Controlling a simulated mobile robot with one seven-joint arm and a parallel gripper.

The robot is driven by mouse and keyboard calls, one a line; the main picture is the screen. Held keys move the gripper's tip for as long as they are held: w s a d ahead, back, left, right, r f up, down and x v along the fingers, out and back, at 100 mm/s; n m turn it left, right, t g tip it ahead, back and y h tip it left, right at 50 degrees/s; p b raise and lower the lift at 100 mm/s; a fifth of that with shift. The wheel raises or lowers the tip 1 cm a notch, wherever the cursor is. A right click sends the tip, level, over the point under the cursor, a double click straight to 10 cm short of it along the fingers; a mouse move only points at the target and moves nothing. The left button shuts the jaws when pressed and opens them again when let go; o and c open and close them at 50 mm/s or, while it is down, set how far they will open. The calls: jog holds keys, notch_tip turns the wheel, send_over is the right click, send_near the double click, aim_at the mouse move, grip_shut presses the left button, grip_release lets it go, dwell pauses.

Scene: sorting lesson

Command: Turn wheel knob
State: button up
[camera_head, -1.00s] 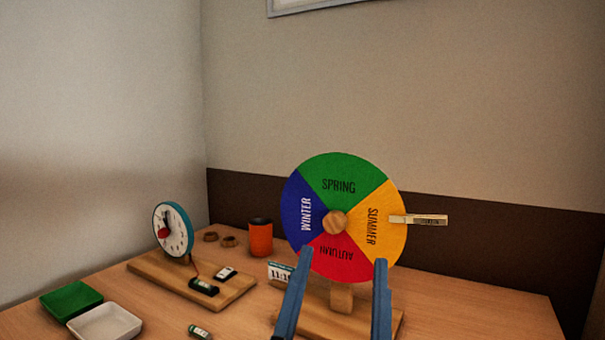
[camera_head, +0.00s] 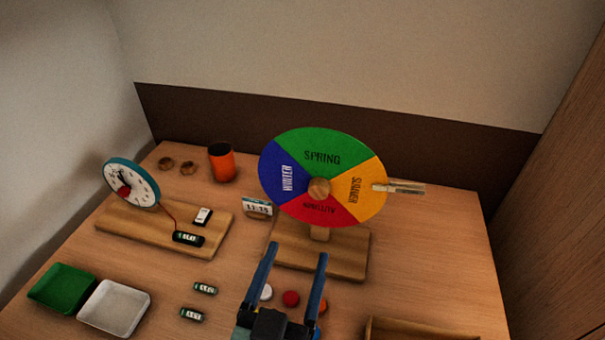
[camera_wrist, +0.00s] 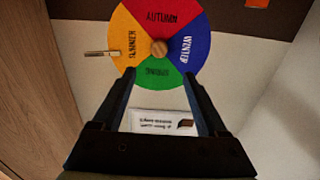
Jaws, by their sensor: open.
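The season wheel (camera_head: 322,145) stands upright on a wooden base (camera_head: 345,254), with green SPRING at the top, yellow SUMMER at right, red AUTUMN at the bottom and blue WINTER at left. Its round wooden knob (camera_head: 319,188) is at the centre. A clothespin (camera_head: 400,188) is clipped at the yellow edge. My gripper (camera_head: 296,250) is open and empty, in front of and below the wheel, apart from the knob. In the wrist view the wheel appears upside down, with the knob (camera_wrist: 159,47) beyond the open fingers (camera_wrist: 160,88).
A clock (camera_head: 131,183) on a wooden board stands at left, an orange cup (camera_head: 221,162) behind. Green (camera_head: 64,287) and white (camera_head: 114,308) trays, batteries (camera_head: 205,289) and coloured discs (camera_head: 290,298) lie in front. A date card (camera_head: 257,206) stands left of the wheel.

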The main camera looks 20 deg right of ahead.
aim_at(318, 194)
jog(key=p+x, duration=0.2)
jog(key=x, duration=1)
jog(key=shift+w+d+p, duration=0.25)
jog(key=shift+d+p, duration=0.05)
jog(key=shift+p, duration=0.05)
grip_shut()
